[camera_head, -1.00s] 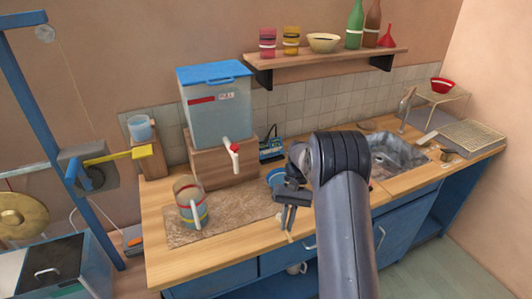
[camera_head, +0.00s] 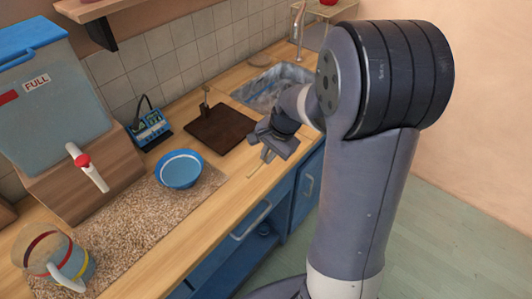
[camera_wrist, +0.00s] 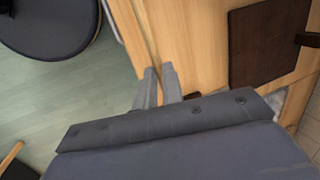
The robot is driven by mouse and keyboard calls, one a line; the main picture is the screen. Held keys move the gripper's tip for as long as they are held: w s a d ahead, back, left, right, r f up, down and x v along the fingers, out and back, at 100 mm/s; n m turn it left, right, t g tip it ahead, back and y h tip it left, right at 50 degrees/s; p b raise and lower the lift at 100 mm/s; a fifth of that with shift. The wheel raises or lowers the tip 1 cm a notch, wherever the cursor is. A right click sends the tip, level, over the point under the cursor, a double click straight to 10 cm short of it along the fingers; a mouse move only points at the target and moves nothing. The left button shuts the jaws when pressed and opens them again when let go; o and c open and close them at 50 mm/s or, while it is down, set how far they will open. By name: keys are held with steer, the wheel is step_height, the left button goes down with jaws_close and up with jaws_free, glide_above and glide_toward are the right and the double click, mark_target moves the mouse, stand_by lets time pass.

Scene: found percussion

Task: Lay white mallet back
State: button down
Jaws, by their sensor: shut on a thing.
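My gripper (camera_head: 267,154) is low over the front edge of the wooden counter, just in front of a dark brown board (camera_head: 222,132) with a short upright peg. In the wrist view my gripper's fingers (camera_wrist: 158,78) are close together and point at the counter. They are shut on what seems to be the mallet, a thin pale stick (camera_head: 254,171) showing just below the fingers. Its white head cannot be made out. The dark board also shows in the wrist view (camera_wrist: 262,45), to the right of the fingers, apart from them.
A blue bowl (camera_head: 180,169) and a clear striped jug (camera_head: 62,262) stand on the speckled mat (camera_head: 140,222). A small blue device (camera_head: 152,130) stands behind. The sink (camera_head: 270,84) lies beyond the board. A water tank with a tap (camera_head: 88,168) stands at left.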

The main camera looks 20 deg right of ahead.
mark_target(266, 176)
steer(key=shift+d, duration=0.2)
stand_by(0.3)
steer(key=shift+f+b, duration=2.4)
steer(key=shift+f, duration=0.8)
steer(key=shift+f, duration=0.3)
steer(key=c, duration=1.5)
jaws_free()
steer(key=shift+s+a+f, duration=0.1)
steer(key=shift+o, duration=0.2)
steer(key=v, duration=1.1)
steer(key=shift+a, duration=0.15)
